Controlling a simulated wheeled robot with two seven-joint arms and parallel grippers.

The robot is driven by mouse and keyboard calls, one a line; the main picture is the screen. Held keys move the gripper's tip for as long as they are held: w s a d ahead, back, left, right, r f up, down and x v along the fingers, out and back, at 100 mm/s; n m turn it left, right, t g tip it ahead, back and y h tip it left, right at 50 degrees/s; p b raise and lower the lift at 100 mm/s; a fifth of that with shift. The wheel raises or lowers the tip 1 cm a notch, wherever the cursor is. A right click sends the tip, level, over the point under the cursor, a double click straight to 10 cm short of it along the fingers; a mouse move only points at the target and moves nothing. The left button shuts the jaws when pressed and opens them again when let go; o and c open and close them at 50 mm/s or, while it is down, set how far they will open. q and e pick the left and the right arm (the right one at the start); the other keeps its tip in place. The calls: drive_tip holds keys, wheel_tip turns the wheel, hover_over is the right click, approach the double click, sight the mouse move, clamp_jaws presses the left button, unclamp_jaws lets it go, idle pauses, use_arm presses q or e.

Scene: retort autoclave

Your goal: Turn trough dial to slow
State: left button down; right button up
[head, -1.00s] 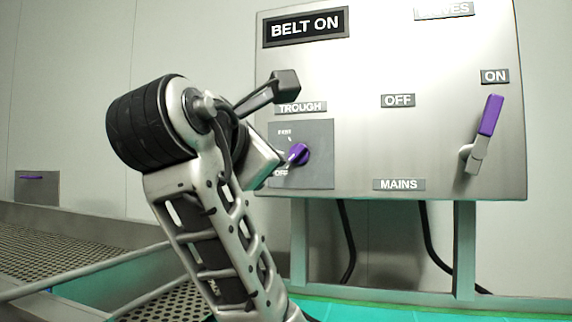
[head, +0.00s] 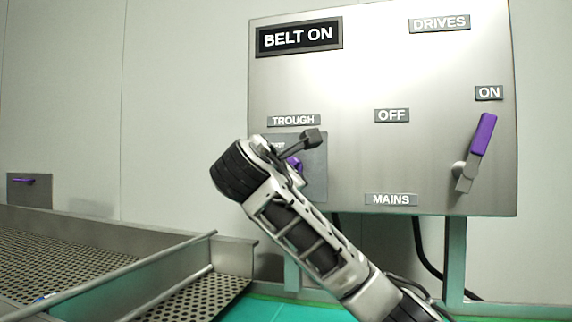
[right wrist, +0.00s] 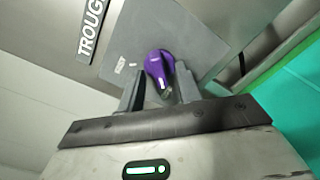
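The trough dial is a purple knob (head: 294,163) on a grey plate (head: 316,165) under the TROUGH label (head: 293,120). In the head view my right arm covers most of the knob, and the plate's markings are mostly hidden. In the right wrist view the knob (right wrist: 158,66) lies between the two dark fingers of my right gripper (right wrist: 160,84), which are apart on either side of it. Contact with the knob cannot be made out. The knob's grey-tipped end points toward the gripper. My left gripper is out of view.
The panel carries a BELT ON sign (head: 298,37) and a purple-handled mains lever (head: 480,135) at right, near the ON label (head: 488,93). A perforated metal trough (head: 70,257) with rails lies at lower left.

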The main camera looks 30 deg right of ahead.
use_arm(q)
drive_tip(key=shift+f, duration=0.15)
use_arm(e)
drive_tip(key=shift+w, duration=0.1)
clamp_jaws()
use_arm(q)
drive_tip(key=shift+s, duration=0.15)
use_arm(e)
drive_tip(key=shift+f, duration=0.1)
use_arm(q)
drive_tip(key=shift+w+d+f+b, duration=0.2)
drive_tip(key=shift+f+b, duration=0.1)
drive_tip(key=shift+b, duration=0.8)
use_arm(e)
drive_tip(key=m, duration=0.9)
drive_tip(key=shift+m, duration=0.3)
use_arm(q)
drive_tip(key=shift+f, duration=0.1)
